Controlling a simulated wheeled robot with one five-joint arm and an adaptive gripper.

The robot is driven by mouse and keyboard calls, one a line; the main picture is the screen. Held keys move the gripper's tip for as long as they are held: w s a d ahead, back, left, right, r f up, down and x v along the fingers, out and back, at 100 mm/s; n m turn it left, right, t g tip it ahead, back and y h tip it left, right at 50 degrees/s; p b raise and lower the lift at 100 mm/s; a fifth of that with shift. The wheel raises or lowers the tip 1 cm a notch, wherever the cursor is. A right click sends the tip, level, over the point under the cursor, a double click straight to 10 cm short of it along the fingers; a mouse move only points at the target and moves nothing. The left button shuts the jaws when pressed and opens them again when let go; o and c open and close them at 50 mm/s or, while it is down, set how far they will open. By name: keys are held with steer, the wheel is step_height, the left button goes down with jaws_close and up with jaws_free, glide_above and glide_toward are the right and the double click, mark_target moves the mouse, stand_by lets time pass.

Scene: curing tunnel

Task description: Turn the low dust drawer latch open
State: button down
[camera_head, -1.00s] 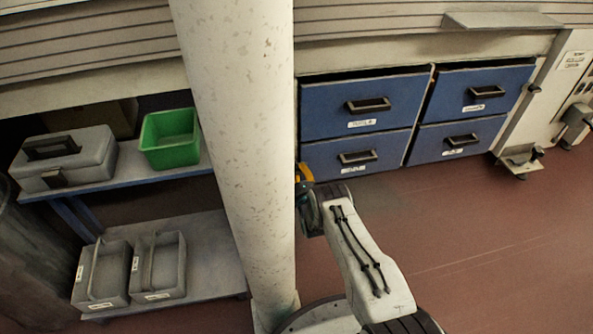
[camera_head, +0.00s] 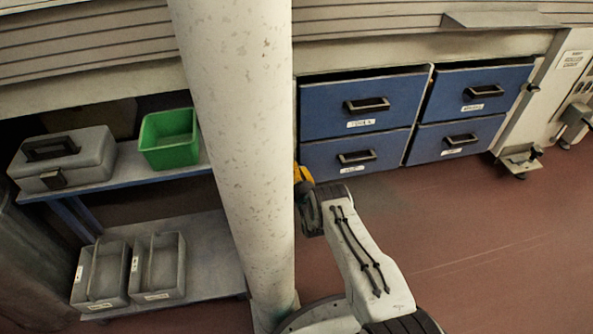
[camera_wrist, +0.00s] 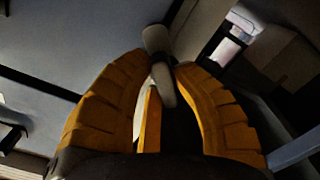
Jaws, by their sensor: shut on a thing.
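The latch (camera_wrist: 155,40) shows in the wrist view as a pale, rounded lever with a dark band around it. My gripper (camera_wrist: 163,68) has its two orange fingers closed on the lever from both sides, and the lever's lower end sits between the fingertips. In the head view, my gripper (camera_head: 300,174) is a small orange patch low beside the blue drawers, partly hidden by my pale column. The latch is hidden in the head view. How far the lever is turned is hard to tell.
Blue drawers (camera_head: 350,108) with dark handles stand right of my column. A shelf cart (camera_head: 195,235) at left carries a green bin (camera_head: 168,150), a grey toolbox (camera_head: 75,165) and grey caddies (camera_head: 158,268). Red floor (camera_head: 480,240) at right is clear.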

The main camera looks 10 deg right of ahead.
steer(key=m, duration=0.4)
steer(key=shift+f+m, duration=0.1)
steer(key=shift+m, duration=0.2)
steer(key=shift+f+m, duration=0.1)
steer(key=shift+m, duration=1.8)
steer(key=shift+a, duration=0.1)
steer(key=c, duration=1)
jaws_free()
steer(key=shift+s, duration=6)
